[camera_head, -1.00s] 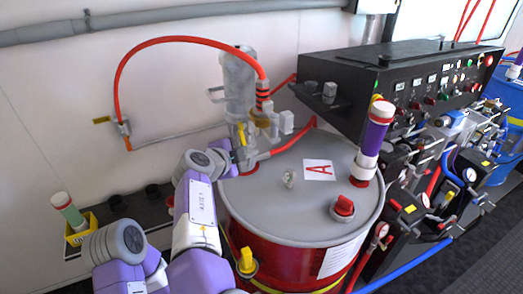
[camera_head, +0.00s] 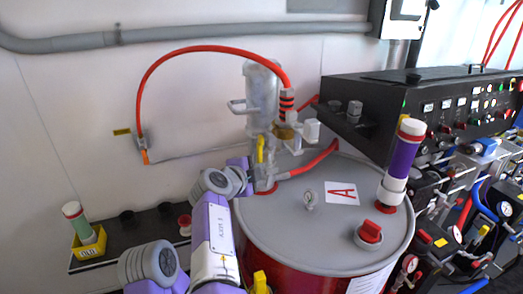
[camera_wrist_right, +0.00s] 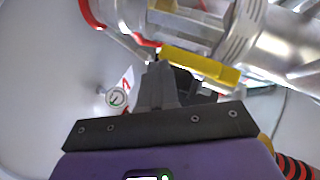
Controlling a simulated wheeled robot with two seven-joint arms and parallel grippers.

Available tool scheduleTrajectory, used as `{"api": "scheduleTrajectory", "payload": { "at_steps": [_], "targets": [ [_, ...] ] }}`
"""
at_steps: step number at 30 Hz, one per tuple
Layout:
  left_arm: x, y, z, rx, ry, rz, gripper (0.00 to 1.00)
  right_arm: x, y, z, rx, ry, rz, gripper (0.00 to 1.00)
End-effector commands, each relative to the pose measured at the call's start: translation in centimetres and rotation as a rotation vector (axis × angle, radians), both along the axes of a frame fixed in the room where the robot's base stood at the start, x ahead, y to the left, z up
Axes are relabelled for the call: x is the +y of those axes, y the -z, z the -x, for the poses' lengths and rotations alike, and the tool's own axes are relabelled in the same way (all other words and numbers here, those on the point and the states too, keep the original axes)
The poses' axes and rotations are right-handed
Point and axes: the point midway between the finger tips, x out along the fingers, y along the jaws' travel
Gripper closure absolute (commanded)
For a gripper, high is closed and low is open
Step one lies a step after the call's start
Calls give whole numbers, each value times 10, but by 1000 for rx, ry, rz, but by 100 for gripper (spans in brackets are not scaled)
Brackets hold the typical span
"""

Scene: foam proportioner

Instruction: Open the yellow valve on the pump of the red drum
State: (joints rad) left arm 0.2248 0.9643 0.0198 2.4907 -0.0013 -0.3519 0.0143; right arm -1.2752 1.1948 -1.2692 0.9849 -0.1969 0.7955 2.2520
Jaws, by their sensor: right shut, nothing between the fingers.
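The red drum (camera_head: 262,243) has a grey lid (camera_head: 287,225) marked with a red A. The grey pump (camera_head: 261,90) stands upright at the back left of the lid. The yellow valve handle (camera_head: 260,149) stands roughly upright low on the pump; in the right wrist view it is a yellow bar (camera_wrist_right: 200,65) just beyond my fingertips. My right gripper (camera_head: 251,165) is at the left of the valve, small and partly hidden in the head view. In the right wrist view its dark fingers (camera_wrist_right: 172,80) are shut and empty, close to the bar; contact is unclear. My left gripper is out of view.
A red hose (camera_head: 190,50) arches from the pump to a wall fitting. A red cap (camera_head: 370,232) and a purple and white cylinder (camera_head: 404,160) stand on the lid. A black control panel (camera_head: 445,85) is at the right. A yellow box (camera_head: 88,243) stands at the left.

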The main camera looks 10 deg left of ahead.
Motion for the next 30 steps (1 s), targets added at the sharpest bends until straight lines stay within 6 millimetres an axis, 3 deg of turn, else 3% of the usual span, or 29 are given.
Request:
{"api": "scheduleTrajectory", "payload": {
  "at_steps": [15, 30],
  "targets": [
    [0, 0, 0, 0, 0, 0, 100, 0, 0, 0, 0, -1, 0, 100],
    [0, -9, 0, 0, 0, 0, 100, 0, -16, 0, -1, -1, -1, 100]
  ]
}}
